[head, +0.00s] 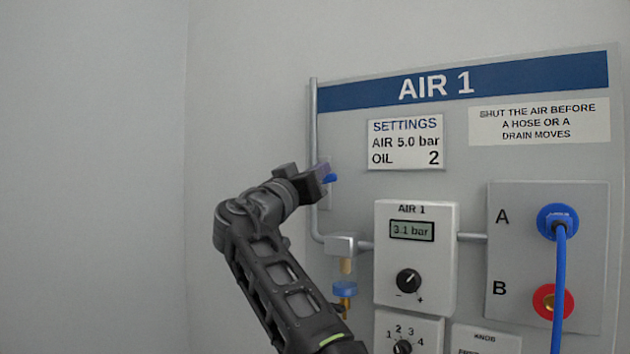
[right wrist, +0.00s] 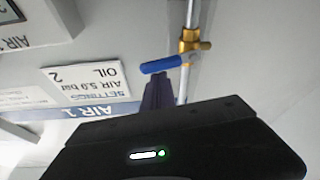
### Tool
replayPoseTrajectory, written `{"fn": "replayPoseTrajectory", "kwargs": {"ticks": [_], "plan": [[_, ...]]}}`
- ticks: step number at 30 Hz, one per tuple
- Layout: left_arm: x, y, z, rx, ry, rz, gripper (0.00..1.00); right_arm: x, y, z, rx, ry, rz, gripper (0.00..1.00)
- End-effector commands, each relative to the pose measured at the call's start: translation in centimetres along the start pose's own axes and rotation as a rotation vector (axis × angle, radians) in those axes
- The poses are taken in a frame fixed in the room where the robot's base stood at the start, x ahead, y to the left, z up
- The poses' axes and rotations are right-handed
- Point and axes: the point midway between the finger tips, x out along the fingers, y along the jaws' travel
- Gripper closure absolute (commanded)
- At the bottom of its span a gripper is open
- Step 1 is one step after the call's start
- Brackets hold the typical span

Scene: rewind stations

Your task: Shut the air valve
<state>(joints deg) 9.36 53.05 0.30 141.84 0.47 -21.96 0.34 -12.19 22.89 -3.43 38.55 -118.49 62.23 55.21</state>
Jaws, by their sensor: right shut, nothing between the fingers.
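The air valve is on the vertical pipe at the left edge of the AIR 1 panel. Its blue handle (head: 330,179) shows only partly in the head view, behind my right gripper (head: 323,174). In the right wrist view the whole blue handle (right wrist: 161,65) lies roughly crosswise to the pipe, with the brass valve body (right wrist: 190,42) beside it. My right gripper's fingers (right wrist: 158,88) are shut and empty, with their tips right at the handle; I cannot tell whether they touch it. My left gripper is out of view.
The gauge box (head: 416,258) reads 3.1 bar. Below the valve, a blue-and-brass fitting (head: 345,290) hangs near my right forearm. A blue hose (head: 559,290) hangs from port A, above red port B (head: 547,302). Bare wall fills the left.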

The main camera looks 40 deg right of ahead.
Motion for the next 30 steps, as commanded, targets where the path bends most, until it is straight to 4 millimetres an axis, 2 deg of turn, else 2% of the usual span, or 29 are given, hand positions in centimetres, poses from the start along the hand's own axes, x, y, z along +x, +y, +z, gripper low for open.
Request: {"fn": "replayPoseTrajectory", "kwargs": {"ticks": [4, 9, 30], "plan": [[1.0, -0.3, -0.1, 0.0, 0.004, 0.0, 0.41, -0.3, 0.0, 0.7, 0.088, 0.0, 0.03, 1.0], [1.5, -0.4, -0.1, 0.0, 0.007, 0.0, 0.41, -0.3, 0.1, 1.0, 0.081, -0.002, 0.028, 1.0], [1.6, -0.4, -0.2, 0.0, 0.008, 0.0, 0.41, -0.3, 0.2, 1.1, 0.078, -0.004, 0.028, 1.0]]}}
